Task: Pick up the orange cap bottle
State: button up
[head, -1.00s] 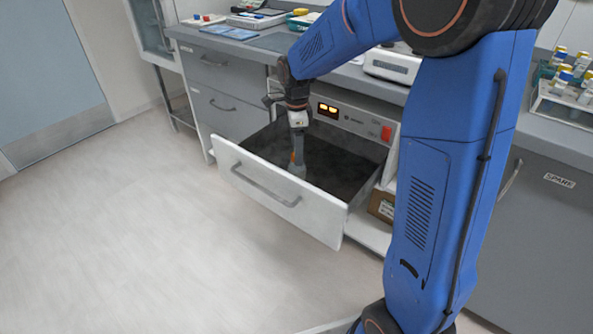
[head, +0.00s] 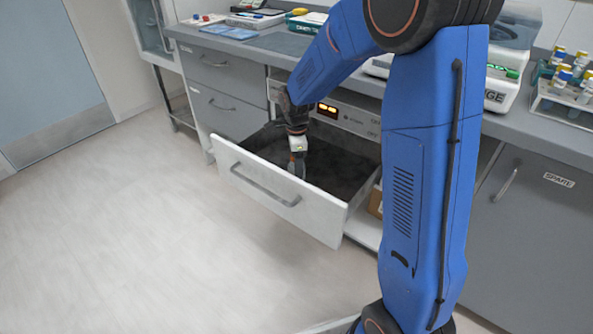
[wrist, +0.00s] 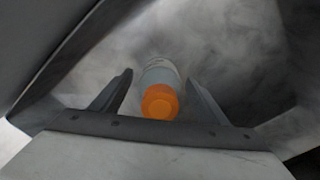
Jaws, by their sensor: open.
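The orange cap bottle (wrist: 161,84) shows in the wrist view, with a round orange cap toward the camera and a pale grey body beyond it. My gripper (wrist: 159,77) is open, with one dark finger on each side of the bottle. I cannot tell whether either finger touches it. In the head view my gripper (head: 297,164) reaches down into the open drawer (head: 281,202). The bottle is hard to make out there behind the gripper and the drawer front.
The drawer's walls and white front surround my gripper. Whitish mist hangs over its dark floor. A control panel (head: 348,116) with a lit display is behind it. The counter above holds a rack of vials (head: 565,85) at right and trays at left. The floor in front is clear.

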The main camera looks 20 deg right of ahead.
jog(key=shift+c, duration=0.3)
jog(key=c, duration=1.2)
jog(key=shift+c, duration=0.2)
jog(key=shift+r, duration=0.15)
